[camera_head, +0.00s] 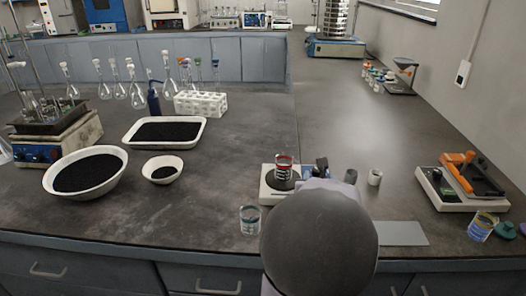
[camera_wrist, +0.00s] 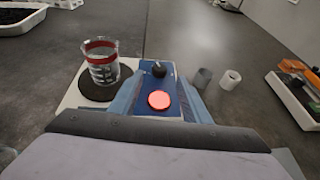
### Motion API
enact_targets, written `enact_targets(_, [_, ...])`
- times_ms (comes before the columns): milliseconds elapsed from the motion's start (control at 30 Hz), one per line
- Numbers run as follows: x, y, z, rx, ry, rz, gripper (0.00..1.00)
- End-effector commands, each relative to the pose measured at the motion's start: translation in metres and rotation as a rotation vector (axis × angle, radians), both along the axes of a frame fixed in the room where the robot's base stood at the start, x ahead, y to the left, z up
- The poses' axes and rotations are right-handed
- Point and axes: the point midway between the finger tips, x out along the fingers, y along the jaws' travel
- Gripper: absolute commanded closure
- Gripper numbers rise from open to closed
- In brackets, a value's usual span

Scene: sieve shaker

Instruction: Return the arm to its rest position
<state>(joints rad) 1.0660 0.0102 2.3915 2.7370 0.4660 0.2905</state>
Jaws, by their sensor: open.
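My arm rises at the bottom centre of the head view, where its round grey link covers the bench's front edge. My gripper (camera_wrist: 160,96) shows in the wrist view with its fingers apart and nothing between them. It is over the front of a small plate device (camera_head: 268,193). The device's blue panel has a black knob (camera_wrist: 159,69) and a lit red button (camera_wrist: 159,100). A glass beaker with a red band (camera_wrist: 101,62) stands upright on the device's round dark plate, left of my gripper; it also shows in the head view (camera_head: 284,168).
A second beaker (camera_head: 250,220) stands close left of my arm. Two small cylinders, one grey (camera_head: 351,176) and one white (camera_head: 375,177), stand to the right. A grey flat sheet (camera_head: 402,234) and an orange-topped device (camera_head: 462,187) lie farther right. Bowls and a tray (camera_head: 203,126) stand left.

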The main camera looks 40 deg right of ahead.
Motion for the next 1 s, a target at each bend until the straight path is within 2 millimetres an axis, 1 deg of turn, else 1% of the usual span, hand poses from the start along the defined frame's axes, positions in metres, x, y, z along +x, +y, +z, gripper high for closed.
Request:
enact_targets(67, [0.001,0.001,0.002,-0.004,0.003,0.005,0.57])
enact_targets(133, [0.006,0.004,0.009,-0.018,0.018,0.029,0.57])
enact_targets(167, [0.009,0.006,0.013,-0.028,0.029,0.046,0.57])
enact_targets(267, [0.023,0.018,0.034,-0.084,0.087,0.132,0.57])
enact_targets(300, [0.031,0.026,0.044,-0.116,0.121,0.179,0.57])
enact_targets(367, [0.045,0.039,0.058,-0.173,0.178,0.265,0.57])
enact_targets(400, [0.055,0.051,0.062,-0.215,0.217,0.332,0.57])
enact_targets(433, [0.064,0.063,0.061,-0.245,0.244,0.389,0.57])
enact_targets(467, [0.073,0.076,0.057,-0.274,0.270,0.449,0.57])
enact_targets(500, [0.086,0.096,0.051,-0.313,0.301,0.538,0.57])
enact_targets(567, [0.103,0.129,0.042,-0.376,0.343,0.679,0.57])
enact_targets(600, [0.113,0.153,0.037,-0.421,0.371,0.776,0.57])
enact_targets(667, [0.123,0.189,0.027,-0.488,0.414,0.922,0.57])
enact_targets(700, [0.127,0.213,0.019,-0.534,0.441,1.020,0.57])
enact_targets(767, [0.130,0.248,0.006,-0.604,0.484,1.168,0.57])
enact_targets(800, [0.129,0.271,-0.003,-0.652,0.511,1.267,0.57])
enact_targets(867, [0.125,0.303,-0.017,-0.722,0.549,1.410,0.57])
enact_targets(900, [0.120,0.322,-0.026,-0.769,0.571,1.504,0.57])
enact_targets(967, [0.110,0.348,-0.039,-0.836,0.603,1.635,0.57])
enact_targets(1000, [0.103,0.364,-0.048,-0.881,0.622,1.723,0.57])
